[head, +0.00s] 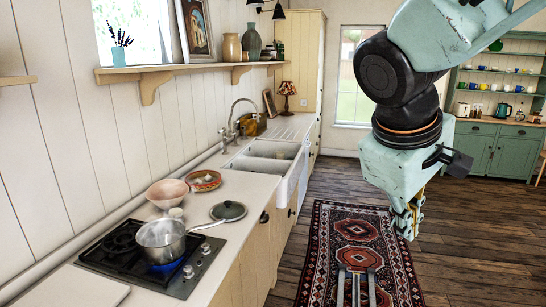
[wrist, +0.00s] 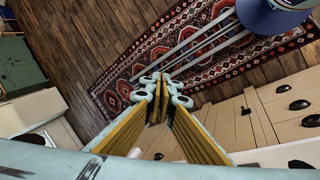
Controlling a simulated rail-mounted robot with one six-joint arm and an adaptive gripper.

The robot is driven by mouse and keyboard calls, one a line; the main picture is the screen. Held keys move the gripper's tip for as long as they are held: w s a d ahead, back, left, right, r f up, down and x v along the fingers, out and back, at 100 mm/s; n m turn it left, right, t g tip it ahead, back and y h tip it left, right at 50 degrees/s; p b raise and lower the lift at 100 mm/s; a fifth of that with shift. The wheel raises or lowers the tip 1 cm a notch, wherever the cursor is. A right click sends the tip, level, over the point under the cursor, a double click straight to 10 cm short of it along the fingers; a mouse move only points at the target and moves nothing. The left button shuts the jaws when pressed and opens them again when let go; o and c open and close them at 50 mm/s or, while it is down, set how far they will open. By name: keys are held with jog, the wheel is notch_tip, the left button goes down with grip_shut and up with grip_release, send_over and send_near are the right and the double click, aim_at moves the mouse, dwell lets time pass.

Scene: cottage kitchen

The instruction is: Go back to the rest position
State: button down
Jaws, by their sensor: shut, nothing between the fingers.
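My gripper (head: 409,222) hangs at the right of the head view, pointing down over the floor beside the counter. In the wrist view the gripper (wrist: 163,80) shows its yellow-lined fingers meeting at the tips, shut with nothing between them. It is clear of the counter and touches nothing that I can see. On the counter, a steel saucepan (head: 161,240) stands on the black gas hob (head: 128,252), with a blue flame visible under it. A lid (head: 228,210) lies on the counter next to the hob.
A pink bowl (head: 167,192), a patterned plate (head: 203,180) and a white double sink (head: 271,157) line the counter (head: 252,188). A patterned rug (head: 333,226) covers the wooden floor, with rails running over it. A green dresser (head: 492,146) stands far right. Open floor surrounds the rug.

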jog(key=s+a+m+y, duration=0.2)
jog(key=s+m, duration=0.1)
jog(key=s, duration=0.7)
jog(key=s+a+m+y, duration=0.1)
jog(key=s+a+m, duration=0.1)
jog(key=s, duration=0.8)
jog(key=shift+s+a+f+m+t+y, duration=0.3)
jog(key=shift+f+m+y, duration=0.15)
jog(key=shift+m, duration=0.35)
